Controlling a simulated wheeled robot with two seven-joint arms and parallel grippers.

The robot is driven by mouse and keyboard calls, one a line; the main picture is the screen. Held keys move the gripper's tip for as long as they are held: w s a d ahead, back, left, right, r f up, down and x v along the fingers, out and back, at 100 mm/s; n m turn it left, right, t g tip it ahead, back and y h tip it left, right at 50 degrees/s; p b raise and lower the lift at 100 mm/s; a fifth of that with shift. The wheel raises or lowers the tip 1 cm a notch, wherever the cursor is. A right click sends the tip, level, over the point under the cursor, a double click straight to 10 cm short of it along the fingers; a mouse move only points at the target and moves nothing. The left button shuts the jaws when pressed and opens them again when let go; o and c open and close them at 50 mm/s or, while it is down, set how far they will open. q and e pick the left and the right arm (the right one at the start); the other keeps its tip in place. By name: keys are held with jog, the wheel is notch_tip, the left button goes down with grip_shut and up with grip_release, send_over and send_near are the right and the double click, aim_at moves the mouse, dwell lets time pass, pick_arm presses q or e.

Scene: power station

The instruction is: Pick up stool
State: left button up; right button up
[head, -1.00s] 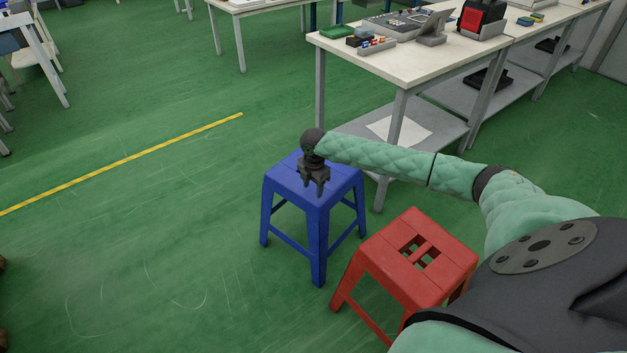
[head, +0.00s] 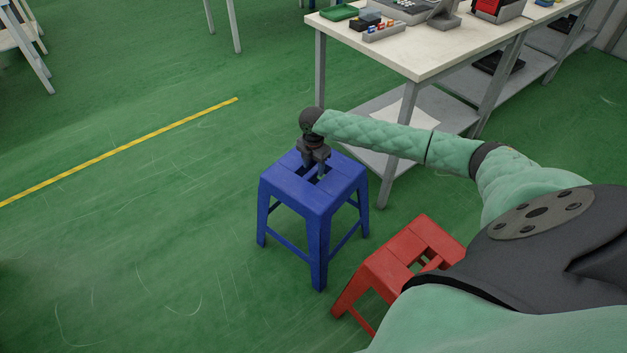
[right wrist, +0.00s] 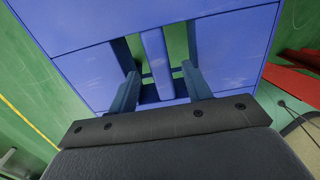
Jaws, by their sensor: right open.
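The blue stool (head: 304,194) stands upright on the green floor in the middle of the head view. Its seat has two slots with a bar between them. My right gripper (head: 316,174) is at the seat from above, fingers pointing down. In the right wrist view, the blue stool (right wrist: 228,48) fills most of the picture. The open fingers of my right gripper (right wrist: 162,88) lie on either side of the seat's middle bar, at the slots, with visible gaps to the bar. How deep the fingertips reach is unclear. My left gripper is not in view.
A red stool (head: 400,262) stands close to the right, partly hidden by my arm. It also shows in the right wrist view (right wrist: 288,80). A white workbench (head: 400,55) with a lower shelf stands behind. The floor left of the blue stool is clear, with a yellow line (head: 130,146).

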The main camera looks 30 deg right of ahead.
aim_at(314, 170)
jog(key=shift+f, duration=0.75)
notch_tip(314, 170, down, 2)
jog(key=shift+s+f+b, duration=0.1)
jog(key=shift+f+b, duration=0.05)
jog(key=shift+b, duration=0.15)
jog(key=shift+f, duration=0.85)
jog(key=c, duration=0.9)
grip_shut()
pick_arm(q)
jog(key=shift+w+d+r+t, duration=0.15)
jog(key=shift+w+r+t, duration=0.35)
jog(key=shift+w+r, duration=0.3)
